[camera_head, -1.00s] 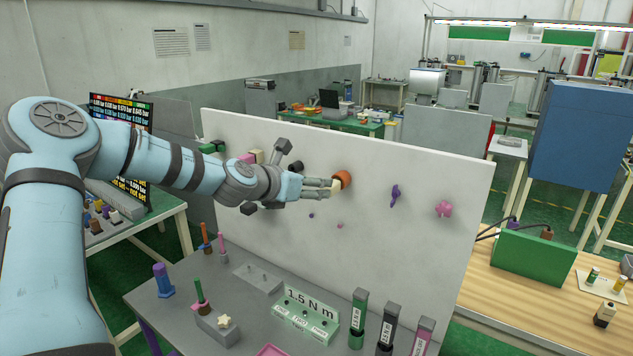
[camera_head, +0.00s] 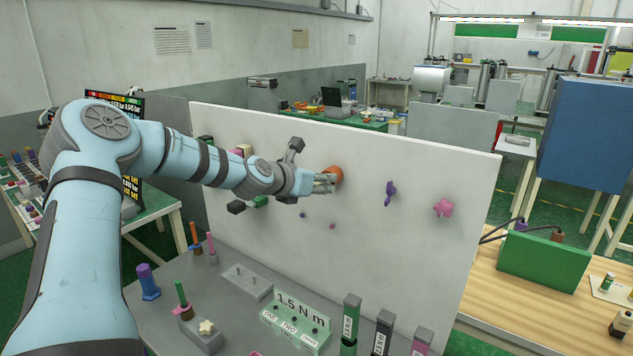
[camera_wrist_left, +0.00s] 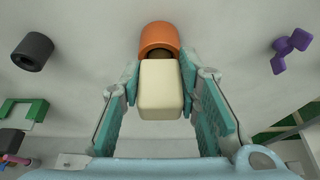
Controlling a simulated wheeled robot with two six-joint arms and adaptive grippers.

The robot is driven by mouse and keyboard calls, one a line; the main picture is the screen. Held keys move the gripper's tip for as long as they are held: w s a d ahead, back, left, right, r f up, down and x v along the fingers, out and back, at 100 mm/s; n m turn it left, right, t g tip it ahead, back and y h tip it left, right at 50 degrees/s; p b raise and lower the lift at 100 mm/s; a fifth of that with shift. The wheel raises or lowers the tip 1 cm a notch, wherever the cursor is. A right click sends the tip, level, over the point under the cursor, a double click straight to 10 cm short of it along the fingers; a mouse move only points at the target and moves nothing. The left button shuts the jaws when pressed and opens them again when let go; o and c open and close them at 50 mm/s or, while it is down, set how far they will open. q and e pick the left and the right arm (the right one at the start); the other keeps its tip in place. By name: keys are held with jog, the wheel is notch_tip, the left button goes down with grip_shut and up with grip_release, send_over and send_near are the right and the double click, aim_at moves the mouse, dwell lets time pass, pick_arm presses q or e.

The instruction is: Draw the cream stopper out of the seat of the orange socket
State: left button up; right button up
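The orange socket (camera_head: 336,173) sticks out of the upright white board. In the left wrist view the socket (camera_wrist_left: 159,36) shows a dark opening just above the cream stopper (camera_wrist_left: 161,88), a pale block. The stopper is in line with the opening; how far its far end reaches in is hidden. My left gripper (camera_head: 325,183) is at the socket. In the left wrist view its teal-padded fingers (camera_wrist_left: 160,78) lie against both sides of the stopper, shut on it. In the head view the fingers largely hide the stopper. My right gripper is not in view.
A dark grey cylinder (camera_wrist_left: 33,51) is left of the socket in the wrist view. A grey table with pegs and a green block (camera_head: 297,322) stands below.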

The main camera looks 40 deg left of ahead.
pick_arm(q)
jog(key=o, duration=0.4)
grip_shut()
jog(key=shift+s, duration=0.1)
jog(key=o, duration=0.7)
grip_release()
jog(key=shift+c, duration=0.2)
